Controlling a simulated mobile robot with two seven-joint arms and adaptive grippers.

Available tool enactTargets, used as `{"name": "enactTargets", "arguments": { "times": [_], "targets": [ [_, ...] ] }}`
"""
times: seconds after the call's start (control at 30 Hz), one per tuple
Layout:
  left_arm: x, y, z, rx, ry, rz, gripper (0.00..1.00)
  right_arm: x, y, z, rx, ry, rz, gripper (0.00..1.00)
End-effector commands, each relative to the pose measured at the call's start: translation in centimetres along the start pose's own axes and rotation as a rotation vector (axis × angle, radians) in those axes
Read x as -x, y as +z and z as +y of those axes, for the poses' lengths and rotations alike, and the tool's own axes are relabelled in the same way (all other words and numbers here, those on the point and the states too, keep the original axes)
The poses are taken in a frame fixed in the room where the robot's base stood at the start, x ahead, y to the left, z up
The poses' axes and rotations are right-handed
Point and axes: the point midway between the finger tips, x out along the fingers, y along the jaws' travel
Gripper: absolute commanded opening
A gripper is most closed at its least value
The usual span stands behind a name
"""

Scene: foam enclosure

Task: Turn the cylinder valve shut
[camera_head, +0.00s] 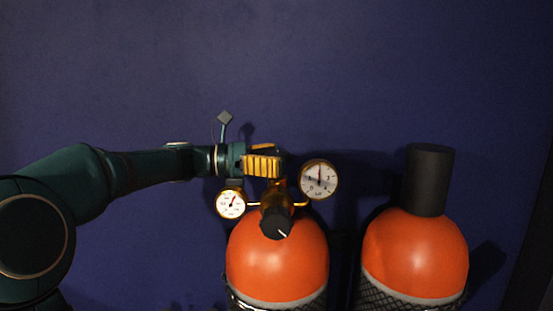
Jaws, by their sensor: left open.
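The left orange cylinder (277,262) stands upright and carries a brass regulator with a black knob (275,223) facing me. A white gauge (231,204) sits left of the regulator and a larger gauge (319,179) sits to its right. My left gripper (264,163) reaches in from the left at the top of this assembly. It is open, with ribbed yellow fingers around or just in front of the valve top. The valve handle itself is hidden behind the fingers, and I cannot tell whether they touch it. My right gripper is out of view.
A second orange cylinder (415,252) with a tall black cap (430,179) stands to the right. Dark netting (412,293) wraps its lower part. A dark blue wall (330,70) is behind. The space above the cylinders is free.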

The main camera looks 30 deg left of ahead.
Motion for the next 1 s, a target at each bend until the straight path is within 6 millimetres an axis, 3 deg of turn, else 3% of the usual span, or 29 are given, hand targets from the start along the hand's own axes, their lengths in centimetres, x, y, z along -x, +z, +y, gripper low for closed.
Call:
{"name": "enactTargets", "arguments": {
  "times": [0.17,0.5,0.7,1.0],
  "targets": [
    [1.4,0.0,0.1,0.000,0.003,0.000,0.89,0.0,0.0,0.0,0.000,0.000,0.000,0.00],
    [8.1,0.0,0.1,-0.001,0.005,0.001,0.89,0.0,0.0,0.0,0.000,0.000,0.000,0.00],
    [11.0,0.0,0.1,0.000,0.003,0.001,0.89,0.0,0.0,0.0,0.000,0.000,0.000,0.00],
    [12.0,0.0,0.0,0.000,0.000,0.000,0.89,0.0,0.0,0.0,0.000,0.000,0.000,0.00]
  ]
}}
